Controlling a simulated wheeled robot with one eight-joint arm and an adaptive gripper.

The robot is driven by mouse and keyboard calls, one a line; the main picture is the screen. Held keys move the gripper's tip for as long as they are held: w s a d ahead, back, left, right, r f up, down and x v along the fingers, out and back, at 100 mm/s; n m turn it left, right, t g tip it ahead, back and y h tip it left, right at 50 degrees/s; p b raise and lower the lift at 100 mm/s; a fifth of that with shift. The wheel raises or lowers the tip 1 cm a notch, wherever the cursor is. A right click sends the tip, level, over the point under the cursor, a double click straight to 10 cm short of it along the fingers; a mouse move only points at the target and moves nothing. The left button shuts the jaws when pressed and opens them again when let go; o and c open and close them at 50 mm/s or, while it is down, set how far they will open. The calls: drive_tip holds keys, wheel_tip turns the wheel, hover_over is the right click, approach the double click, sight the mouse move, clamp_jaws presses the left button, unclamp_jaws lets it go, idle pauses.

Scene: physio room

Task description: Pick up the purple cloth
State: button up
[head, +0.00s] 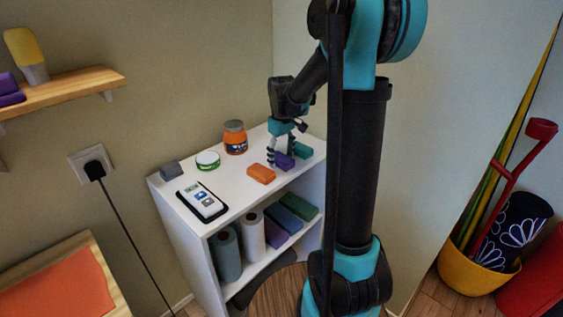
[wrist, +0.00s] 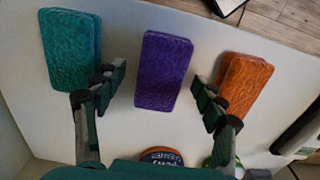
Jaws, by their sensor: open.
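The purple cloth (wrist: 163,70) is a folded rectangular block lying flat on the white shelf top. In the head view it also shows as a small purple block (head: 285,161) by my gripper. My gripper (wrist: 159,90) is open above the shelf top. In the wrist view its two fingers stand apart, one to each side of the cloth's near end, and do not appear to touch it. In the head view my gripper (head: 281,160) is at the cloth.
A teal folded cloth (wrist: 72,50) lies left of the purple one in the wrist view, an orange one (wrist: 240,88) right, both close to the fingers. An orange-labelled jar (head: 235,138), a round tin (head: 207,160), a device (head: 202,200) and a grey block (head: 171,170) share the shelf top.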

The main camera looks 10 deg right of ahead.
sight(281, 157)
drive_tip(key=shift+f, duration=0.15)
drive_tip(key=c, duration=1.2)
drive_tip(key=shift+c, duration=0.2)
wheel_tip(281, 157, up, 20)
drive_tip(key=o, duration=0.5)
drive_tip(key=c, duration=0.4)
drive_tip(key=shift+o, duration=0.2)
drive_tip(key=shift+s, duration=0.1)
